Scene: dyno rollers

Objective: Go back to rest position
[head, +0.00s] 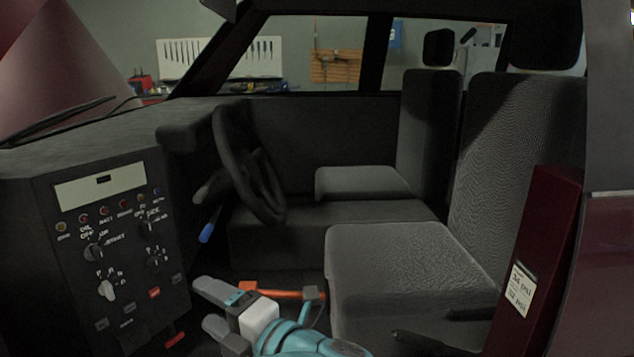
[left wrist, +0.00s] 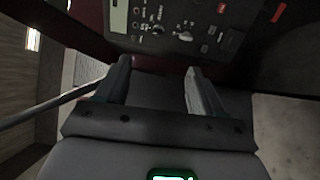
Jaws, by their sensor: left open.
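My left gripper (head: 208,305) is at the bottom of the head view, in front of the control panel (head: 110,255) and to its right. Its two grey fingers are apart with nothing between them. In the left wrist view the gripper (left wrist: 158,75) also shows open and empty, with the panel (left wrist: 175,20) beyond the fingertips. The fingers look clear of the panel, though the exact gap is hard to judge. My right gripper is not in view.
A vehicle cabin surrounds the arm. A steering wheel (head: 248,170) with a blue-tipped lever (head: 207,233) stands behind the panel. An orange bar (head: 275,293) lies just behind the gripper. The front seat (head: 400,265) and dark red door frame (head: 540,265) are at right.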

